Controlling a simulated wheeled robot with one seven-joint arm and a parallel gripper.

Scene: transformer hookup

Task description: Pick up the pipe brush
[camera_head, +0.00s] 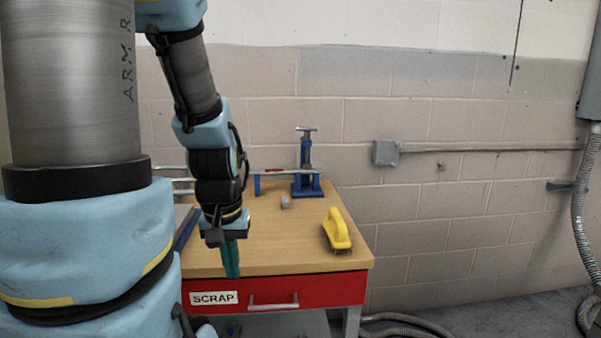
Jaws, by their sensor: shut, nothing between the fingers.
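A yellow-handled brush with dark bristles beneath (337,231) lies on the right part of the wooden tabletop. It is the only thing I can make out as a brush; whether it is the pipe brush I cannot tell for sure. My gripper (232,274) points down over the front left of the table, left of the yellow brush and apart from it. Its green fingers are together with nothing seen between them. My arm hides part of the table's left side.
The wooden table (290,255) has a red drawer labelled SCRAP (330,288). A blue vise-like tool (306,180) stands at the back, with a small grey block (285,202) before it. The tabletop between my gripper and the yellow brush is clear.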

